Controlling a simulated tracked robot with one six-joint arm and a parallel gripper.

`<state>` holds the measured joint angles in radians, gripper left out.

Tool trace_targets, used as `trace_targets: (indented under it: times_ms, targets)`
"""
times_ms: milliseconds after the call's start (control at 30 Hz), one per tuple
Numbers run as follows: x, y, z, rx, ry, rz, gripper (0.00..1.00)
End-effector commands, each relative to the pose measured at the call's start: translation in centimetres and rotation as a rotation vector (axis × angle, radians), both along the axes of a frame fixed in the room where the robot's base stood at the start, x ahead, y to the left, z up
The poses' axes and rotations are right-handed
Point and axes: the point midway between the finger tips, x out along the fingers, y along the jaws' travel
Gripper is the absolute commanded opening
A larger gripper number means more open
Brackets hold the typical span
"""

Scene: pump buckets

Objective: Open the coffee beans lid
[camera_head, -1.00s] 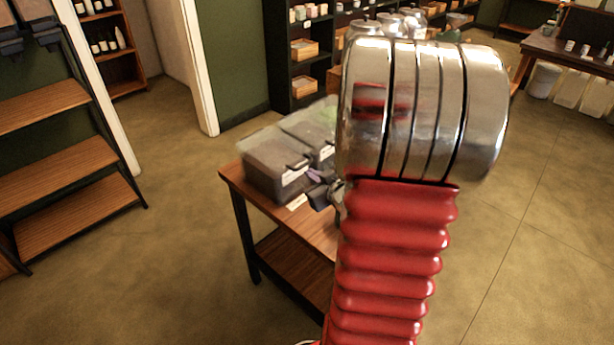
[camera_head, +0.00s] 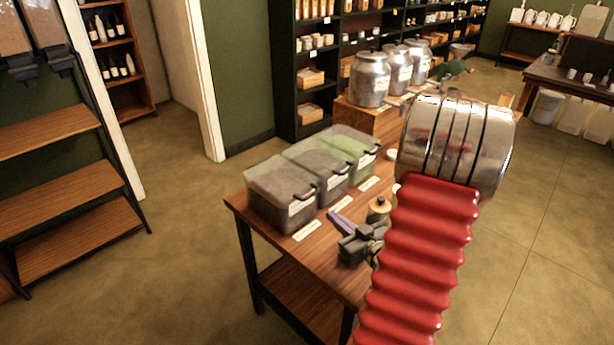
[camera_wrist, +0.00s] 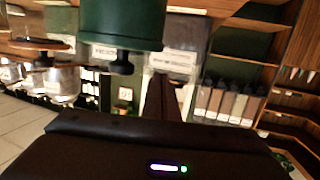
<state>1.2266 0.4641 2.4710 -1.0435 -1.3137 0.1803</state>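Three clear lidded bins stand in a row on a wooden table. The nearest bin (camera_head: 278,195) and the middle bin (camera_head: 322,168) have dark contents; the far bin (camera_head: 354,148) has green contents. All lids look closed, with dark handles at the front. Their labels are too small to read, so I cannot tell which holds coffee beans. My gripper (camera_head: 336,217) is in front of the bins, apart from them, its fingers pointing towards them. Its dark fingers (camera_wrist: 166,92) lie close together in the wrist view, with nothing seen between them.
A small jar with a wooden-looking top (camera_head: 379,207) stands beside my gripper. Large metal canisters (camera_head: 371,78) stand on a wooden box behind the bins. The wrist view also shows a dark green object (camera_wrist: 122,22) at the top. Open floor surrounds the table.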

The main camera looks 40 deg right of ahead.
Motion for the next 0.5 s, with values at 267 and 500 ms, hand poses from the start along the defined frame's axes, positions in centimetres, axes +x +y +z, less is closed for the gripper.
trace_targets:
  times_ms: [267,500]
  targets:
    - [2.7,0.1,0.1,-0.001,-0.001,0.003,0.00]
    - [5.8,0.2,0.3,-0.001,-0.001,0.002,0.00]
